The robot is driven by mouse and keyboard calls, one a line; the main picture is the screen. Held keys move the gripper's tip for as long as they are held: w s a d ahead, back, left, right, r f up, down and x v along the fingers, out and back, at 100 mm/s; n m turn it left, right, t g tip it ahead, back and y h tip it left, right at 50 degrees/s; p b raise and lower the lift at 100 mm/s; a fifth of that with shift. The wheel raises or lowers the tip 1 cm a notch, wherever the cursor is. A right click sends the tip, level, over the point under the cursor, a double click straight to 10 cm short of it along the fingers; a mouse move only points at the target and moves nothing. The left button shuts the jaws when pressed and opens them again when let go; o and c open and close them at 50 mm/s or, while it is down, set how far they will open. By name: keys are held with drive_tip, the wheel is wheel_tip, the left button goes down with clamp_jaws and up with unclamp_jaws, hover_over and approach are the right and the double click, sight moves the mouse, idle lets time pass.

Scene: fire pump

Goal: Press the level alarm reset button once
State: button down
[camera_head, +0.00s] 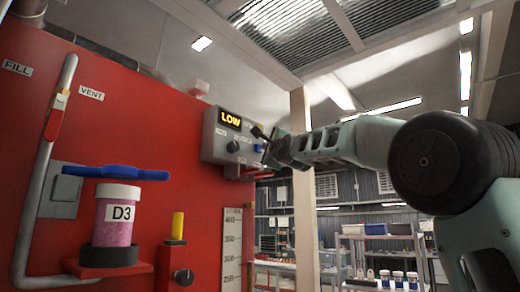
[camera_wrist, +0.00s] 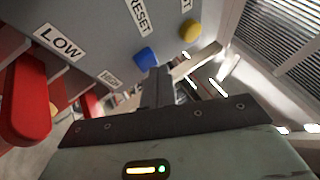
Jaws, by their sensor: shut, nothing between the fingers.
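The grey control box (camera_head: 222,140) is on the right end of the red wall, with a lit LOW display (camera_head: 230,119). In the wrist view a blue button (camera_wrist: 146,57) sits below a RESET label (camera_wrist: 138,15). A yellow button (camera_wrist: 189,31) is to its right, under a label that is cut off. I cannot read which button is marked level alarm. My gripper (camera_wrist: 157,75) is shut and empty, its tips just below and right of the blue button; contact cannot be told. In the head view my gripper (camera_head: 262,134) is at the box's right side.
A red lever (camera_wrist: 25,100) and a LOW label (camera_wrist: 60,40) are at the left in the wrist view. A D3 jar (camera_head: 118,215), a yellow-handled part (camera_head: 178,226) and a grey pipe (camera_head: 38,190) stand out from the red wall (camera_head: 150,130). Shelves are behind.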

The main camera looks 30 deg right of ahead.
drive_tip(key=shift+w+a, duration=0.2)
drive_tip(key=shift+w, duration=0.35)
idle(0.7)
drive_tip(key=shift+s+f, duration=0.1)
drive_tip(key=shift+s, duration=0.05)
drive_tip(key=shift+s+d+b, duration=0.3)
drive_tip(key=shift+s+b, duration=0.35)
drive_tip(key=shift+s, duration=0.15)
drive_tip(key=s+b, duration=0.1)
drive_tip(key=s+d+b, duration=0.1)
drive_tip(key=s+b, duration=0.2)
drive_tip(key=b, duration=0.1)
drive_tip(key=shift+s+d, duration=0.35)
drive_tip(key=shift+d, duration=0.05)
idle(0.8)
